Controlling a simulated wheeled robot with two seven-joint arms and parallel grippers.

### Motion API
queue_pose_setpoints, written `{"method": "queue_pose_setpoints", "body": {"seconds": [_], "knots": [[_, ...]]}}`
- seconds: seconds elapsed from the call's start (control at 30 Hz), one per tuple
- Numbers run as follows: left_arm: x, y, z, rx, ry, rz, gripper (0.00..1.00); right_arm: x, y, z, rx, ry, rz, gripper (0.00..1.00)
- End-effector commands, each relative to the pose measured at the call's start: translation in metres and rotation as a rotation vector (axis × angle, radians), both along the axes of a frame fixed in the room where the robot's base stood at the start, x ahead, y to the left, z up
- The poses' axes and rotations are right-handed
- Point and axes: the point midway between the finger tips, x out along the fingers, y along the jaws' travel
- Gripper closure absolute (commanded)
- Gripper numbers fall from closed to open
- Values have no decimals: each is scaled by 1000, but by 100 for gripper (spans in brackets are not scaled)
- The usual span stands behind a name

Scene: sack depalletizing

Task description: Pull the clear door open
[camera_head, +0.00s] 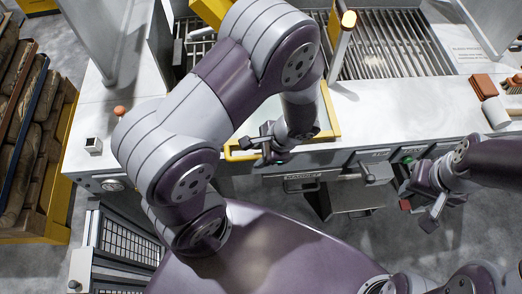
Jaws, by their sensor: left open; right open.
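A clear panel with a yellow frame (331,112), which looks like the clear door, sits at the front of the white machine. My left arm covers much of it. A yellow piece at its near left corner (236,154) shows beside the gripper. My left gripper (262,145) is open over the door's near edge, close to that yellow piece; I cannot tell whether it touches. My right gripper (420,205) is open and empty, at the right in front of the machine's front panel, apart from the door.
The white machine (88,140) has a grated bay (390,45) at the back. A lit orange lamp post (345,35) stands near the door. Rust-coloured blocks (483,86) lie at right.

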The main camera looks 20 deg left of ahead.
Motion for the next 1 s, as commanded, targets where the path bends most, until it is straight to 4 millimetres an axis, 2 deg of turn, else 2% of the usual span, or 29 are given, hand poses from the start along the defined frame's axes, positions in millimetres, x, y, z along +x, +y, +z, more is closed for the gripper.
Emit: {"method": "queue_pose_setpoints", "body": {"seconds": [0.17, 0.27, 0.3, 0.57, 0.67, 0.9, 1.0], "knots": [[0, 0, 0, -1, -1, 0, 58, 0, 0, 0, 0, 0, 0, 57], [0, 0, 0, -1, -1, 0, 87, 0, 0, 0, 0, 0, 0, 57], [0, 0, 0, -1, -1, 0, 100, 0, 0, 0, 0, 0, 0, 57], [1, 0, 4, 0, -2, 0, 100, 0, 0, 3, 0, 0, 0, 57], [2, 1, 16, 0, -2, 1, 100, 0, 0, 13, 0, 0, 0, 57], [15, 9, 69, 1, -5, 1, 100, 0, 0, 54, 0, 0, 0, 57], [20, 12, 79, 1, -5, 0, 100, 0, 0, 60, 0, 0, 0, 57]]}}
